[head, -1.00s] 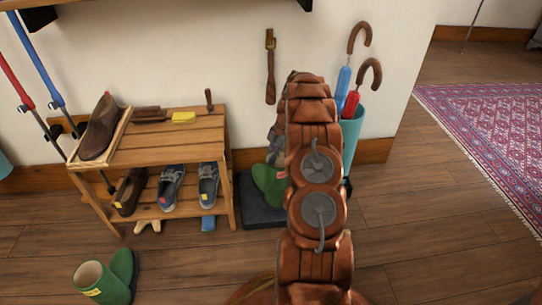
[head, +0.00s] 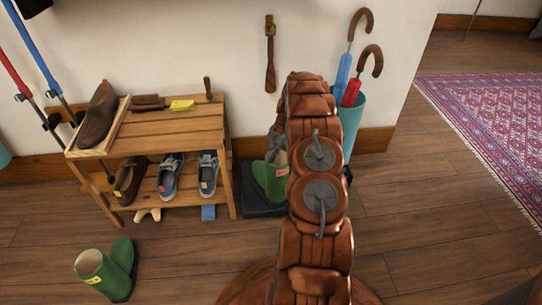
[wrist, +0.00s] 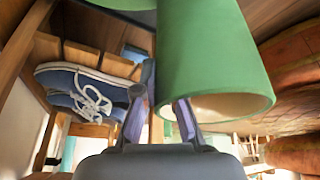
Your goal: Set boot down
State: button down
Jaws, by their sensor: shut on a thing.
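A green boot (head: 268,182) with a pink label shows in the head view, low over the dark tray (head: 262,210) beside the shoe rack. My arm hides part of it, and I cannot tell whether its sole touches the tray. In the wrist view the boot's green shaft (wrist: 212,55) and pale-lined opening fill the upper middle. My gripper (wrist: 164,100) is shut on the shaft near its rim. In the head view the gripper is mostly hidden behind my arm.
The wooden rack (head: 185,130) stands left of the tray with several shoes. A teal umbrella stand (head: 352,125) holding a red and a blue umbrella is close on the right. A shoehorn (head: 270,60) hangs on the wall behind. The floor at right is clear.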

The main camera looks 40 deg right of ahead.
jog(key=shift+f, duration=0.55)
jog(key=c, duration=1.2)
grip_release()
jog(key=v, duration=1.2)
